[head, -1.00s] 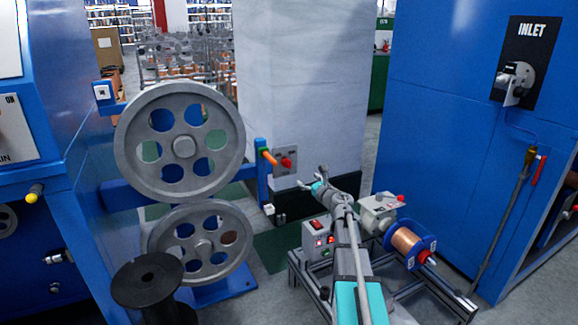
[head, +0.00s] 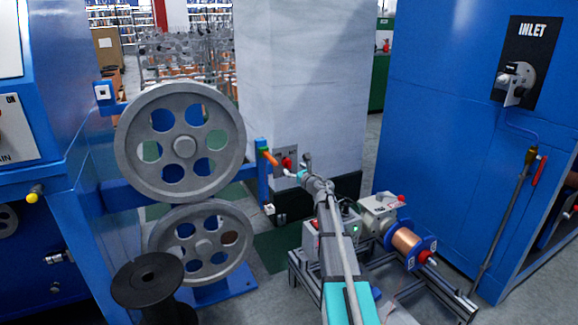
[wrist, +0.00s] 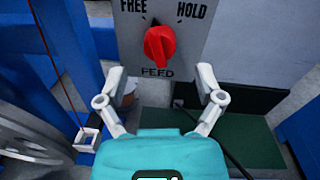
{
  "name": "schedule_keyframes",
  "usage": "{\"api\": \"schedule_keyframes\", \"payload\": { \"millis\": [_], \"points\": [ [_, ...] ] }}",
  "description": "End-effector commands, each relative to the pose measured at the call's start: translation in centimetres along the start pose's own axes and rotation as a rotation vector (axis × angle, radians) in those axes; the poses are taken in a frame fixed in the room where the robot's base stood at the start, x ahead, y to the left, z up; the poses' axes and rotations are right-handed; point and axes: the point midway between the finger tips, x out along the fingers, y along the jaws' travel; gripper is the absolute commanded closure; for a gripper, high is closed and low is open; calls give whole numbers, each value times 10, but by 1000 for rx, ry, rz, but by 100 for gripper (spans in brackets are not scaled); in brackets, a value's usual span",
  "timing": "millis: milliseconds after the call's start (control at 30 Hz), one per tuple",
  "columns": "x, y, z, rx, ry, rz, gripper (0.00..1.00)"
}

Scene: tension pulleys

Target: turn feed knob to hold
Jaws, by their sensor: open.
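The red feed knob (wrist: 159,46) sits on a grey panel (wrist: 196,45) marked FREE at upper left, HOLD at upper right and FEED below. The knob's upper end leans slightly left, toward FREE. In the head view the knob (head: 287,162) shows on the panel at the pale column, partly close behind my fingers. My gripper (wrist: 161,70) is open and empty in the wrist view, one finger on each side below the knob, apart from it. In the head view my gripper (head: 297,166) is just in front of the panel.
An orange-handled part on a blue post (head: 264,170) stands just left of the panel. Two grey pulleys (head: 222,150) are further left. A bench with a copper spool (head: 405,242) is below right of my arm. A blue INLET cabinet (head: 440,120) stands right.

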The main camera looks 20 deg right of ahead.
Motion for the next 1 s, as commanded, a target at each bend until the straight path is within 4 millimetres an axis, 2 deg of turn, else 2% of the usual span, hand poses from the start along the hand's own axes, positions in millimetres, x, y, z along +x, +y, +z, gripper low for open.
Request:
{"api": "schedule_keyframes", "payload": {
  "millis": [33,100,300,767,1000],
  "points": [
    [11,-1,0,0,0,1,14],
    [20,-1,0,0,0,0,14],
    [38,0,0,0,0,1,14],
    [44,2,0,0,0,1,14],
    [44,2,0,0,0,2,57]
  ]
}}
